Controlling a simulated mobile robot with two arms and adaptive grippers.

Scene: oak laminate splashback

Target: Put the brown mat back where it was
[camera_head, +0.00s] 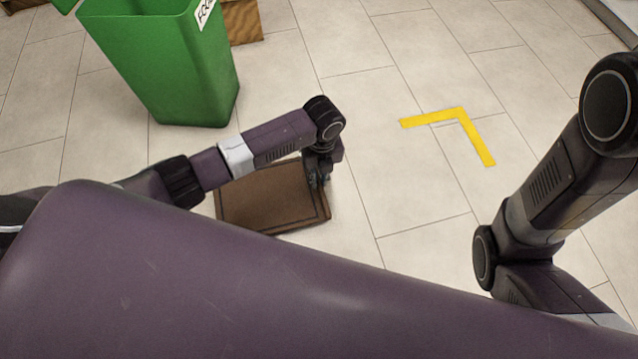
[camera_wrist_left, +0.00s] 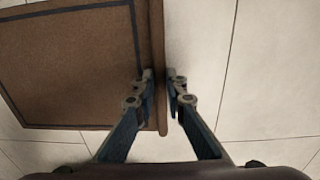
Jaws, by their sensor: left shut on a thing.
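The brown mat (camera_head: 262,200) has a dark line inset from its edge and lies at or near the tiled floor, partly hidden by my left arm in the head view. In the left wrist view the mat (camera_wrist_left: 70,65) fills the upper left. My left gripper (camera_head: 318,180) is at the mat's right edge. In the left wrist view its fingers (camera_wrist_left: 160,100) are shut on that edge, one on each side. I cannot tell whether the mat is lifted. My right arm shows at the right of the head view, but its gripper is out of sight.
A green bin (camera_head: 170,65) stands at the upper left, beyond the mat. A yellow corner marking (camera_head: 460,118) is on the floor to the right of the mat. Wooden blocks (camera_head: 242,20) stand behind the bin. The floor between the mat and the marking is clear.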

